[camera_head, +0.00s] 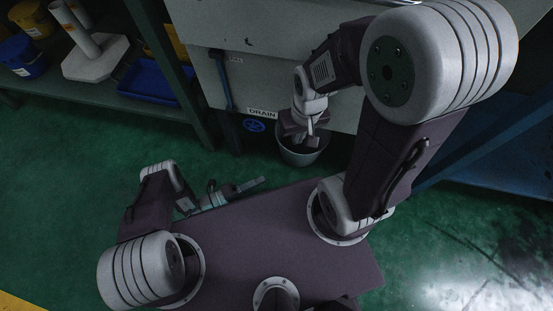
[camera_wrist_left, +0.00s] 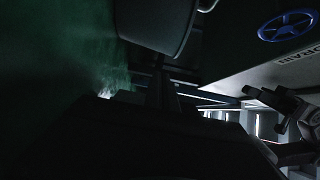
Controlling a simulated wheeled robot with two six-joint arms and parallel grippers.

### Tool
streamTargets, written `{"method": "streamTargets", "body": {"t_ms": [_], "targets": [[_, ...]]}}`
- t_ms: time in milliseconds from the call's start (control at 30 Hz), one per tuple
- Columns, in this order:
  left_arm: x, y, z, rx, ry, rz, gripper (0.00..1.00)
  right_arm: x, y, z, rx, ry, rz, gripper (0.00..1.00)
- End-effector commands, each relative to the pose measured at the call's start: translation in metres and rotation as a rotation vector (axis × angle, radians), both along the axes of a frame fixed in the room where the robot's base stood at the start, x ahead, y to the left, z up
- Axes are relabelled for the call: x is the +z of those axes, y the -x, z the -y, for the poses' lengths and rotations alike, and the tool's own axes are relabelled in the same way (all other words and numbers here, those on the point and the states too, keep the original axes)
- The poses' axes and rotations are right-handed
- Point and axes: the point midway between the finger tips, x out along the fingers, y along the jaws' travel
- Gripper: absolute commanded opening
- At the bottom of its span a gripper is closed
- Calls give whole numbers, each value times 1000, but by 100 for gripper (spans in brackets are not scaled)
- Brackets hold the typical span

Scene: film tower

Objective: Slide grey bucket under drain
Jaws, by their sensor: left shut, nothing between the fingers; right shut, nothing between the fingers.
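The grey bucket (camera_head: 302,158) stands on the green floor in front of the pale cabinet, right of the DRAIN label (camera_head: 262,113) and the blue valve wheel (camera_head: 254,126). My right gripper (camera_head: 309,138) is shut and empty, over the bucket's mouth; whether it touches the bucket is unclear. My left gripper (camera_head: 256,184) is shut and empty, low beside my base, to the left of the bucket and apart from it. In the left wrist view the bucket (camera_wrist_left: 155,25) is dark at the top, with the blue wheel (camera_wrist_left: 287,25) at the upper right. The drain outlet itself is not clearly visible.
A blue frame (camera_head: 470,150) is on the right. Open floor lies at left.

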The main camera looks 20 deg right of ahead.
Motion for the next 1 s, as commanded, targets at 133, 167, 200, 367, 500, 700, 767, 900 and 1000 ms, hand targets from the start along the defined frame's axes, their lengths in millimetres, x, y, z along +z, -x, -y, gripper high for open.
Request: {"method": "streamTargets", "body": {"t_ms": [133, 167, 200, 367, 500, 700, 767, 900, 1000], "targets": [[-2, 0, 12, -8, -1, -1, 0, -5, 0, 0, 0, 0, 0, 0], [-2, -1, 17, -8, -1, -1, 0, -7, 0, 0, 0, 0, 0, 0], [-2, -1, 24, -10, -1, 0, 0, -10, 0, 0, 0, 0, 0, 0], [-5, -5, 60, -12, -2, 1, 0, -25, 0, 0, 0, 0, 0, 0], [-5, -9, 90, -12, -1, 2, 0, -38, 0, 0, 0, 0, 0, 0], [-5, -30, 115, -5, 0, 2, 0, -60, 0, 0, 0, 0, 0, 0], [-4, -36, 119, -4, -1, 2, 0, -64, 0, 0, 0, 0, 0, 0], [-1, -42, 124, -5, -2, 0, 0, -67, 0, 0, 0, 0, 0, 0], [0, -43, 125, -5, -3, -1, 0, -67, 0, 0, 0, 0, 0, 0]]}}
